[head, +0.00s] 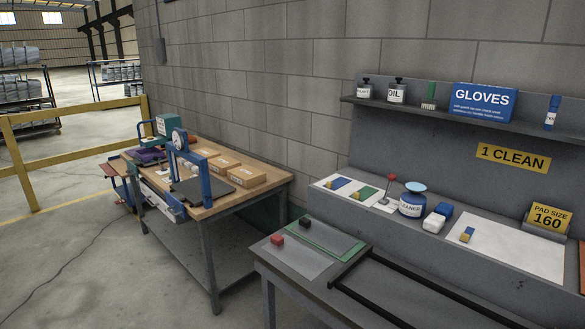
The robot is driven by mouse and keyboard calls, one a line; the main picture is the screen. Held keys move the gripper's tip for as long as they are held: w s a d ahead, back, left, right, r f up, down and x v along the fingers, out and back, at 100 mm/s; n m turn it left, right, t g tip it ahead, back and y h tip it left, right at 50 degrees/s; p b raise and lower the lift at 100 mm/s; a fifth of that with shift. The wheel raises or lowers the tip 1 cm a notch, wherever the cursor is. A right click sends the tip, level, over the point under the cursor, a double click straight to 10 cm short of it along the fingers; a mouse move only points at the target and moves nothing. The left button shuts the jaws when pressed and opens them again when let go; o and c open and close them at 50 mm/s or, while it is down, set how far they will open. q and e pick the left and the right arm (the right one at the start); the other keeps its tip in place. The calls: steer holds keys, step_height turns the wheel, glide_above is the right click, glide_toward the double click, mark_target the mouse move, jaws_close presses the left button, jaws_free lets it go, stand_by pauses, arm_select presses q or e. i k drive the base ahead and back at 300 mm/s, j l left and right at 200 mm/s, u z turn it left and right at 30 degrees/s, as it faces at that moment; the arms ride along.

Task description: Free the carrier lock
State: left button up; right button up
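Neither of my grippers is in view. I cannot pick out a carrier or a lock for certain. The nearer grey bench (286,262) at the right carries a black rail frame (372,300) that runs out of the picture at the bottom. A red block (277,239) sits on a grey plate (300,262) at its left end. A dark block (305,222) sits on a green-edged plate (328,238) behind it. A small lever with a red knob (391,178) stands upright by the blue cleaner tub (412,204).
A wooden-topped table (262,189) with several cardboard boxes and a blue frame (179,178) stands at the left. A shelf (440,112) holds an oil can and a gloves box. A yellow rail (75,110) borders open floor at far left.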

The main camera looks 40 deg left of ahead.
mark_target(391, 177)
steer(key=i+l+u, duration=0.1)
steer(key=l+u, duration=1.2)
steer(key=k+l, duration=0.1)
steer(key=l, duration=0.4)
steer(key=k+l+u, duration=0.15)
steer(key=l, duration=0.35)
steer(key=i+j+z, duration=0.1)
steer(key=z, duration=0.75)
steer(key=i+j+z, duration=0.1)
steer(key=j+z, duration=0.3)
steer(key=j, duration=0.2)
steer(key=j+z, duration=0.4)
steer(key=j, duration=0.25)
steer(key=j+z, duration=0.4)
steer(key=j, duration=0.25)
steer(key=k+j, duration=0.1)
steer(key=j, duration=0.35)
steer(key=j+z, duration=0.1)
steer(key=j, duration=0.35)
steer(key=k+j, duration=0.15)
steer(key=j, duration=0.3)
steer(key=k+j+z, duration=0.1)
steer(key=j, duration=0.3)
steer(key=k+j, duration=0.1)
steer(key=j, duration=0.35)
steer(key=k+j+z, duration=0.1)
steer(key=j, duration=0.35)
steer(key=k+j, duration=0.15)
steer(key=j, duration=0.25)
